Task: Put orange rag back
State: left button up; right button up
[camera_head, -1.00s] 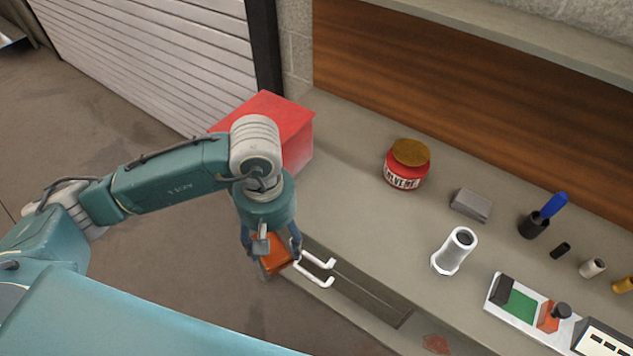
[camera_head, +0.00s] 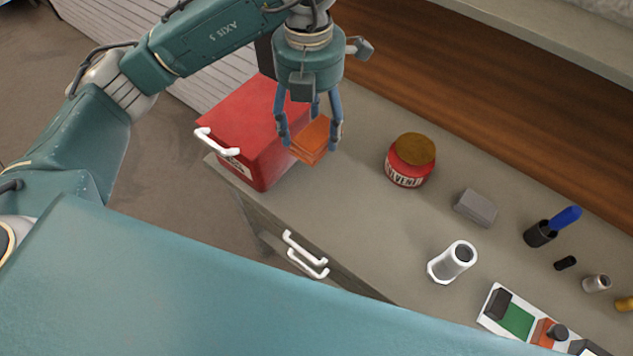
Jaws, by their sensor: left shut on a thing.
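My left gripper (camera_head: 309,135) is shut on the orange rag (camera_head: 313,143), a folded orange block between its fingers. The gripper points down and holds the rag above the counter, just right of the red box (camera_head: 254,125). The red box has a white handle and a label on its front. The gripper's body hides part of the box's far side. My right gripper does not show.
White drawer handles (camera_head: 305,254) stick out at the front edge.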

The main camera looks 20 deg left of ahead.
pick_arm(q)
send_over(312, 191)
notch_tip(312, 191, down, 14)
jog(key=shift+r+p, duration=0.1)
jog(key=shift+p, duration=0.35)
notch_tip(312, 191, down, 5)
jog(key=shift+r+p, duration=0.1)
jog(key=shift+p, duration=0.45)
jog(key=shift+f, duration=0.35)
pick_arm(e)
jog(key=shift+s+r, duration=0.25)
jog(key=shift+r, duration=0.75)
pick_arm(q)
jog(key=shift+f, duration=0.15)
jog(key=o, duration=1)
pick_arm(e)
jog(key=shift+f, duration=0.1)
